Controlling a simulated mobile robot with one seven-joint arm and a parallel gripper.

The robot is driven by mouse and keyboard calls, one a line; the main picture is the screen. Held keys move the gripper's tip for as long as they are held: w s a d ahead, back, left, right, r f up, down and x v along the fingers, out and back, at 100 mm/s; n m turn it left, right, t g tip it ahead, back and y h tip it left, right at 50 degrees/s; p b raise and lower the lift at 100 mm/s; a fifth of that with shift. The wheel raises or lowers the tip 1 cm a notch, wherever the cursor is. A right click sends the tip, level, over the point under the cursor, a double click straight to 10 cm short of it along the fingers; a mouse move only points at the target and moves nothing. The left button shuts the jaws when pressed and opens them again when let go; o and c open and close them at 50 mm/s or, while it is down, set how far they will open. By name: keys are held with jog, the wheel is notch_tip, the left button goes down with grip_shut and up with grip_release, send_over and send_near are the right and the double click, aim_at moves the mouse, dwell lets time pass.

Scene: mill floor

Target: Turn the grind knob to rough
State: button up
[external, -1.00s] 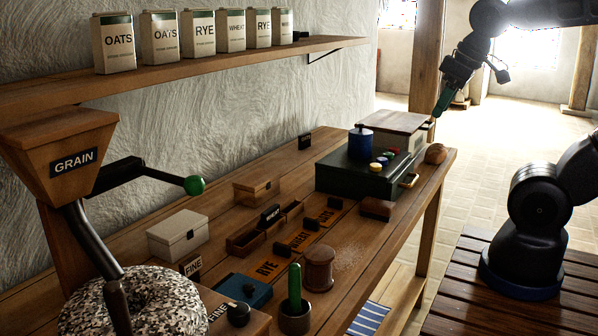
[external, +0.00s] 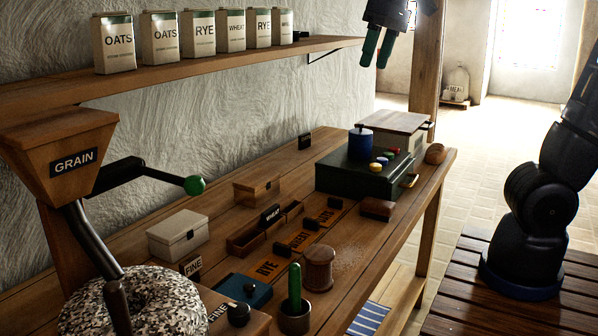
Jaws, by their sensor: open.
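The grind knob (external: 238,313) is a round black knob on the wooden mill base at the bottom of the external view. I see no rough label; the front of the base is cut off by the frame's edge. The mill has a speckled stone (external: 165,305), a GRAIN hopper (external: 60,150) and a crank with a green ball (external: 194,185). My gripper (external: 375,62) is open and empty, with two green fingers pointing down. It is high at the top of the view, well away from the knob.
A wooden shelf (external: 250,59) with several cartons runs along the wall. A pot with a green handle (external: 294,315), a wooden grinder-like pot (external: 319,270) and a blue box (external: 242,290) stand near the knob. A dark chest (external: 350,175) is farther back.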

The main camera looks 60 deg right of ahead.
jog(key=w+a+g, duration=0.1)
jog(key=w+a, duration=0.3)
jog(key=a, duration=0.5)
jog(key=m+g+h, duration=0.1)
jog(key=m+g, duration=0.1)
jog(key=m, duration=0.1)
send_over(246, 289)
notch_tip(246, 289, down, 21)
notch_tip(246, 289, down, 11)
jog(key=shift+s+r, duration=0.1)
jog(key=shift+r, duration=0.05)
jog(key=c, duration=1)
jog(key=shift+o, duration=0.2)
